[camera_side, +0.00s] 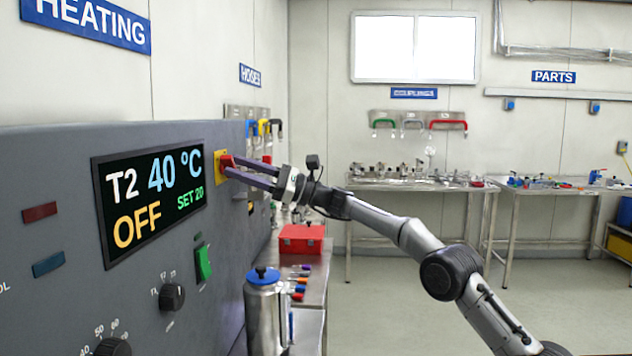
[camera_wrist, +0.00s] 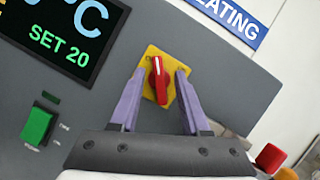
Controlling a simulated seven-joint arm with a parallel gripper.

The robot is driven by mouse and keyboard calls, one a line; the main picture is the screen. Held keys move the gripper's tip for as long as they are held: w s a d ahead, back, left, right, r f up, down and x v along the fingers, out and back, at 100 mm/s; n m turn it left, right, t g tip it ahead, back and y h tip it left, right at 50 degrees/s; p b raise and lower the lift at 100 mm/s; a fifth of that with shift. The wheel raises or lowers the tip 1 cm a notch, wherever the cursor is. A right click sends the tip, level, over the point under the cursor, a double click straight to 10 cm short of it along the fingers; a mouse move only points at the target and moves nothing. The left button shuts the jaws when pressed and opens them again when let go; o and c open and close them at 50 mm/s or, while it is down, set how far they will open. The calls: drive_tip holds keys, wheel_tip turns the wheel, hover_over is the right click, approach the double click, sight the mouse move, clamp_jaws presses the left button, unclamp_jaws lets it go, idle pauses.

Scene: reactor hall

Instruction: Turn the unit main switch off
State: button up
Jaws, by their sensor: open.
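The unit main switch is a red rotary handle (camera_wrist: 159,80) on a yellow plate (camera_wrist: 149,62), mounted on the grey panel. In the wrist view the handle stands roughly upright in the picture, between my two purple fingers. My gripper (camera_wrist: 158,82) is open, with one finger on each side of the handle and a gap visible to both. In the side view the red handle (camera_side: 226,161) and yellow plate (camera_side: 219,170) are at the panel's right end, with my gripper (camera_side: 232,167) at them. Contact cannot be told.
The display (camera_side: 149,193) reads T2 40 °C, OFF, SET 20. A green switch (camera_side: 204,263) and black knobs (camera_side: 171,297) are on the same panel. A steel flask (camera_side: 266,312) and a red box (camera_side: 301,238) stand below my arm. The floor to the right is clear.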

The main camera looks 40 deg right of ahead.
drive_tip(key=m+t+h, duration=0.1)
drive_tip(key=m, duration=0.2)
drive_tip(key=m+t, duration=0.2)
drive_tip(key=m, duration=0.1)
drive_tip(key=shift+s+m+h, duration=0.1)
drive_tip(key=shift+m+h, duration=0.2)
drive_tip(key=shift+h, duration=0.1)
drive_tip(key=shift+s+d+f+m, duration=0.1)
drive_tip(key=shift+d+f+m, duration=0.05)
drive_tip(key=shift+m, duration=0.45)
drive_tip(key=v, duration=1.3)
drive_tip(key=s+a+r+n+g+y, duration=0.2)
drive_tip(key=s+a+r+n, duration=0.25)
drive_tip(key=s+r, duration=0.3)
drive_tip(key=s+a+n+g+h, duration=0.1)
drive_tip(key=s+a+n+g, duration=0.4)
drive_tip(key=s, duration=0.8)
drive_tip(key=shift+s+a+f, duration=0.15)
drive_tip(key=shift+s+a, duration=0.2)
drive_tip(key=shift+a, duration=1.25)
